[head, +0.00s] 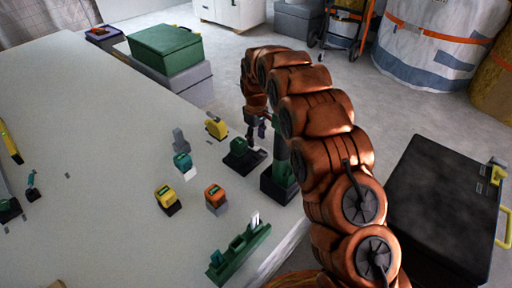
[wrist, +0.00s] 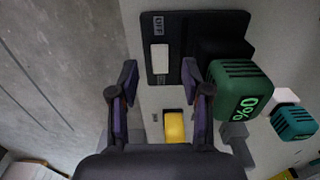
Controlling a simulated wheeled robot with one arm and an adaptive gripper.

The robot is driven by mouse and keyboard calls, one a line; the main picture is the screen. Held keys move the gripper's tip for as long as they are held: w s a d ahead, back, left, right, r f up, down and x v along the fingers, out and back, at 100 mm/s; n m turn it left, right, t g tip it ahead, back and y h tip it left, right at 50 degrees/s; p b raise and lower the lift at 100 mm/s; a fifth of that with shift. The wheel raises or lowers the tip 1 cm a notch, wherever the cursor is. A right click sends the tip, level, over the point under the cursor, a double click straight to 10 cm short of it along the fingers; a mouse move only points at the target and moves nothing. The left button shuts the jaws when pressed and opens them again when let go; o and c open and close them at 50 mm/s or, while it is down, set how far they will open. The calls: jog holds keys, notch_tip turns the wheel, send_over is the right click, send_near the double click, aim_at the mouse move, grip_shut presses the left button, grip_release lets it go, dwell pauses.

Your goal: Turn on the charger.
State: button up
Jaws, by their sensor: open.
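The charger appears to be a black plate (wrist: 178,22) with a white switch (wrist: 160,58) and an "OFF" label in the wrist view. A green block reading "0%" (wrist: 240,90) sits at its right side. In the head view the black base (head: 251,162) with a green block (head: 238,145) stands on the pale panel, near its right edge. My gripper (wrist: 160,80) is open and empty. Its fingertips are on either side below the white switch in the wrist view, with no visible contact. In the head view my gripper (head: 258,126) is partly hidden by my arm.
A yellow part (wrist: 174,126) and a teal block (wrist: 293,121) are near the charger. Yellow (head: 165,195) and orange (head: 215,194) blocks and a green rack (head: 240,252) stand on the panel. A black case (head: 440,205) is at right.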

aim_at(256, 148)
jog(key=shift+f+b, duration=0.6)
jog(key=shift+f, duration=1.4)
grip_shut()
